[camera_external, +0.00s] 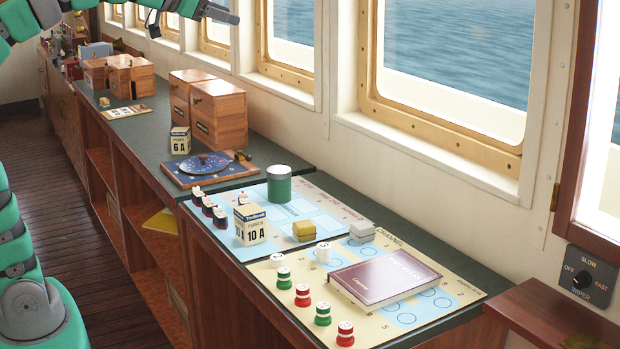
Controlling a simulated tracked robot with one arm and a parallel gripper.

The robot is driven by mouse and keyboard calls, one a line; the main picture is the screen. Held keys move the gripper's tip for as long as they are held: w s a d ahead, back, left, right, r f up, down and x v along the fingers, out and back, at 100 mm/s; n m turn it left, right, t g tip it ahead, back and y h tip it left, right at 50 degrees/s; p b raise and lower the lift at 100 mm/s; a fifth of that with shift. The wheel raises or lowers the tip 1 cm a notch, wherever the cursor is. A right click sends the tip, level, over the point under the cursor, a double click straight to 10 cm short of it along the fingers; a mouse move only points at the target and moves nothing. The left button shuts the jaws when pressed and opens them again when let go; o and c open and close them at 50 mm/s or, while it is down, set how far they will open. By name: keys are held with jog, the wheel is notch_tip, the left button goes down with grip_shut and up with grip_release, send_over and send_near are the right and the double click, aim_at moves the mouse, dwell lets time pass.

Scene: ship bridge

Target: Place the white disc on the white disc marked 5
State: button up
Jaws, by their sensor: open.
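Green and red buoys along the front edge also have white tops, such as this red buoy (303,294). Their marks are too small to read, so I cannot tell which disc is marked 5. My gripper (190,14) is at the top left, partly cut off by the frame, open and well away from the discs.
The maroon book (385,277) covers much of the channel chart (455,284). Wooden boxes (218,115) stand farther back. Windows line the right side.

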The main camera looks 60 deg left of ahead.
jog(key=s+r+n+t, duration=0.2)
jog(key=s+r, duration=0.1)
jog(key=s, duration=0.2)
jog(key=shift+s+a+r, duration=0.15)
jog(key=shift+s+a, duration=0.1)
jog(key=shift+a, duration=0.2)
notch_tip(320, 180, down, 27)
jog(key=b, duration=2.6)
jog(key=shift+r+b, duration=0.15)
jog(key=shift+b, duration=0.2)
